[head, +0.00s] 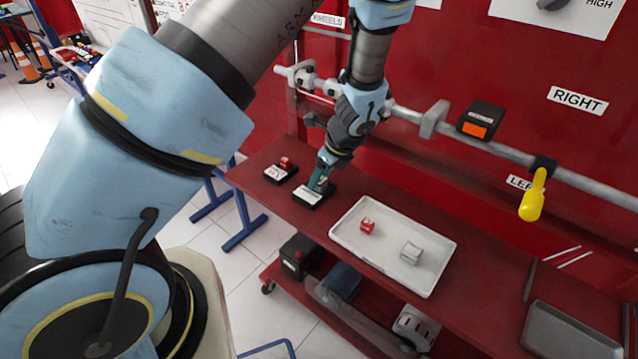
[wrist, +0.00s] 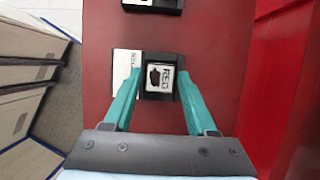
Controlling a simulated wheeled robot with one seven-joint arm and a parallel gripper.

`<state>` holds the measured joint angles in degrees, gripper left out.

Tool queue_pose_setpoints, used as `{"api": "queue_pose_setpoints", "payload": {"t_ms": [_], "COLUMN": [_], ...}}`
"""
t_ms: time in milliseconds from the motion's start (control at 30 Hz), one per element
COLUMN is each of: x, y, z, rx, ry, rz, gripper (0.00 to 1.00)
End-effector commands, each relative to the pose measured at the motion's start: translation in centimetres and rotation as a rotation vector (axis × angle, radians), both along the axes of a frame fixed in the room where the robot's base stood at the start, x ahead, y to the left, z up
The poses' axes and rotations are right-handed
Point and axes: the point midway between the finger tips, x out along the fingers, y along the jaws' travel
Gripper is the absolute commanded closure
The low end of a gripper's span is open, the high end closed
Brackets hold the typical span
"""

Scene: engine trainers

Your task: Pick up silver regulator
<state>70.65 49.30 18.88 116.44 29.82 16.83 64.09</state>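In the wrist view, a small square block with a pale top marked "REG" and a black symbol (wrist: 160,77) sits on a black stand (wrist: 161,56) with a white label. It appears to be the silver regulator. My gripper (wrist: 160,82) has its two teal fingers spread on either side of this block, with small gaps showing. In the head view, my gripper (head: 321,180) points down at the black stand (head: 312,197) and hides the block. A silver-grey block (head: 411,252) lies in the pale tray (head: 384,276); I cannot read its marking.
A red part (head: 367,226) is also in the tray. Another black stand (head: 280,173) with a red part stands to the left. The red bench (head: 480,270) carries a grey tray (head: 570,335) at right. A rail (head: 500,150) runs along the red wall behind.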

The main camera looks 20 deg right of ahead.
Motion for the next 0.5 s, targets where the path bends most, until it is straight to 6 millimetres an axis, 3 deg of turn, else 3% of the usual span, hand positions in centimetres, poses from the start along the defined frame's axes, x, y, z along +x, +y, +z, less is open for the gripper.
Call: {"api": "queue_pose_setpoints", "payload": {"t_ms": [67, 500], "x": [0.0, -0.01], "y": [0.0, 0.0], "z": [0.01, 0.02], "rx": [0.0, 0.0], "ry": [0.0, 0.0], "rz": [0.0, 0.0], "gripper": [0.53, 1.0]}}
